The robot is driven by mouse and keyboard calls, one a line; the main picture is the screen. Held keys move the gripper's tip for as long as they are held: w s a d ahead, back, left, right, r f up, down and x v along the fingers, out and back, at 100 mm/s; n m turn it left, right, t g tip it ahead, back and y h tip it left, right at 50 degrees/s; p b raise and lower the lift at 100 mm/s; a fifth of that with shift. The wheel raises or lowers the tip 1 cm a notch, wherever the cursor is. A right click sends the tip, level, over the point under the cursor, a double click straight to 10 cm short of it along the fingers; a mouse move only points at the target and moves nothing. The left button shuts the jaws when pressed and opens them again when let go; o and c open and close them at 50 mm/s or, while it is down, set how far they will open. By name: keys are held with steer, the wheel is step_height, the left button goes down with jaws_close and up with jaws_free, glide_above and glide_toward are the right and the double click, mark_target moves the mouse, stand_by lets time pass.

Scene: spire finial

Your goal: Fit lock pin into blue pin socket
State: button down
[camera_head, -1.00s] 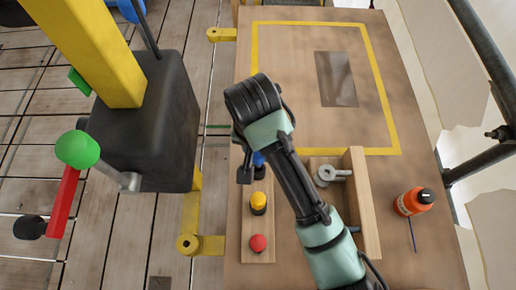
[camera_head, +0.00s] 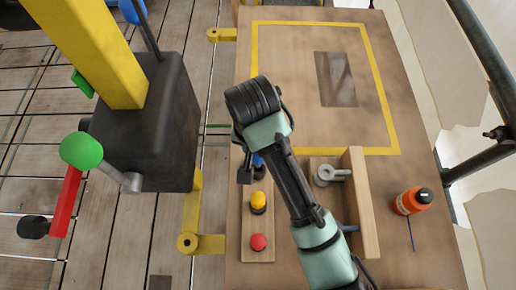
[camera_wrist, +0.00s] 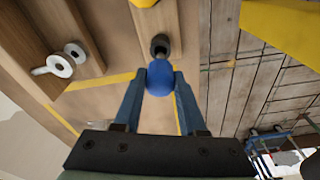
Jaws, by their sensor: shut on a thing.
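A lock pin with a blue round knob (camera_wrist: 160,78) is between the two blue fingers of my gripper (camera_wrist: 161,88) in the wrist view. The fingers are shut on the knob. A dark shaft or collar (camera_wrist: 160,45) shows beyond it, at the wooden strip; I cannot tell whether the pin is still seated there. In the head view the blue knob (camera_head: 258,159) is partly hidden by my wrist, above the strip (camera_head: 247,228). A blue part (camera_head: 131,10) is at the top left beside the yellow post; I cannot tell whether it is the blue pin socket.
Yellow (camera_head: 258,199) and red (camera_head: 258,242) knobs stand on the same strip. A wooden holder (camera_head: 362,195) with a grey ring-ended part (camera_head: 331,174) and an orange bottle (camera_head: 411,201) are to the right.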

steer(key=shift+f+b, duration=1.45)
steer(key=shift+f, duration=1)
steer(key=shift+c, duration=2)
jaws_free()
steer(key=shift+r, duration=0.1)
step_height(320, 180, up, 13)
steer(key=s+p, duration=0.1)
steer(key=p, duration=0.7)
steer(key=shift+s+a, duration=0.2)
steer(key=shift+s, duration=0.05)
steer(key=shift+f, duration=0.2)
